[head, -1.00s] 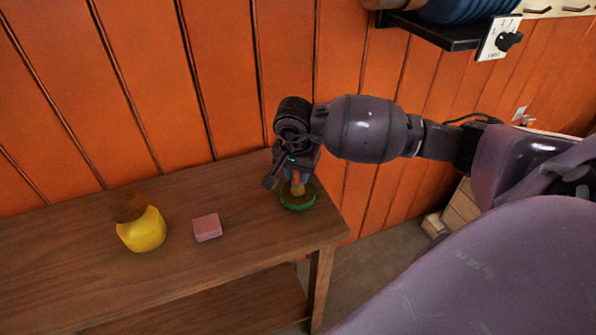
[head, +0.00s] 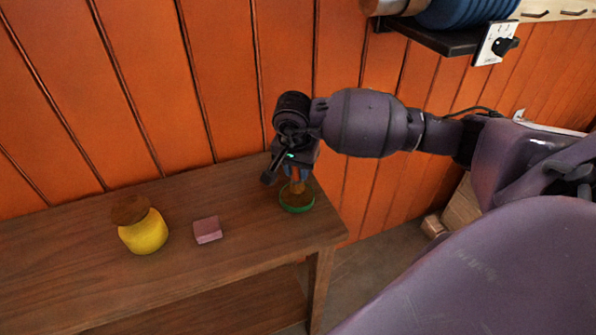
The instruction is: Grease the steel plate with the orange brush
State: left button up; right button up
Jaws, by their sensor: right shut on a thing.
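My right gripper (head: 297,172) points down over a small round green-rimmed dish (head: 298,208) near the right end of the wooden table. It is shut on an orange-brown thing, likely the orange brush (head: 297,187), whose lower end is in or just above the dish. I cannot tell whether it touches the dish's brown inside. No steel plate can be made out in this view. My left gripper is not in view.
A yellow pot (head: 144,234) with a brown top stands on the wooden table (head: 75,265) at the left. A pink block (head: 207,230) lies between pot and dish. An orange panelled wall (head: 230,80) rises behind. A dark shelf (head: 435,35) hangs at upper right.

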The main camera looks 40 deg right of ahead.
jog(key=shift+r+p, duration=0.85)
jog(key=shift+r, duration=1.5)
